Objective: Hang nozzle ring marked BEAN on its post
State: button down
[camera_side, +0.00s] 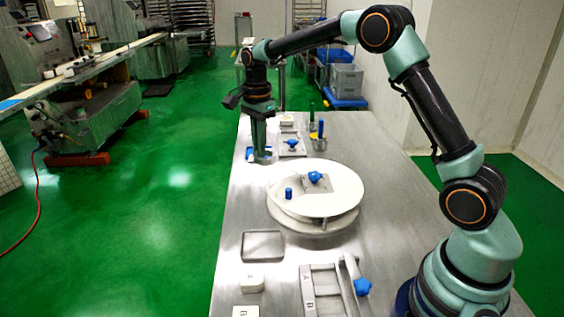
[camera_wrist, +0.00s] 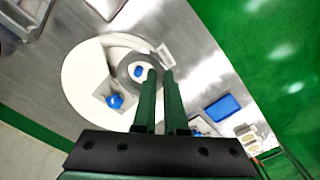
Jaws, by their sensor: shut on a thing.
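My gripper (camera_side: 260,148) points down over the far left part of the steel table, beyond the white turntable. Its two green fingers, also in the wrist view (camera_wrist: 164,76), are close together. They appear shut on a grey ring (camera_wrist: 124,73) at their tips. A small blue peg (camera_wrist: 138,71) shows within the ring's outline in the wrist view. That peg (camera_side: 288,193) stands on the turntable in the side view, apart from my gripper. I cannot read BEAN on anything, and I cannot tell which upright is its post.
The round white turntable (camera_side: 340,203) carries a plate with a blue star knob (camera_side: 314,177). Behind it stand a second blue-knobbed plate and holders with upright handles (camera_side: 320,130). A shallow tray (camera_side: 245,246), white blocks (camera_side: 251,283) and a lettered frame (camera_side: 306,290) lie nearer.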

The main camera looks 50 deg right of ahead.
send_over(283, 193)
notch_tip(283, 193, down, 6)
jog(key=r, duration=0.1)
jog(key=shift+m, duration=0.5)
jog(key=shift+s+f, duration=0.1)
jog(key=shift+f, duration=2.1)
jog(key=shift+f, duration=2.1)
jog(key=c, duration=0.9)
grip_release()
jog(key=shift+o, duration=0.3)
jog(key=o, duration=0.3)
jog(key=shift+o, duration=0.2)
jog(key=shift+r, duration=0.1)
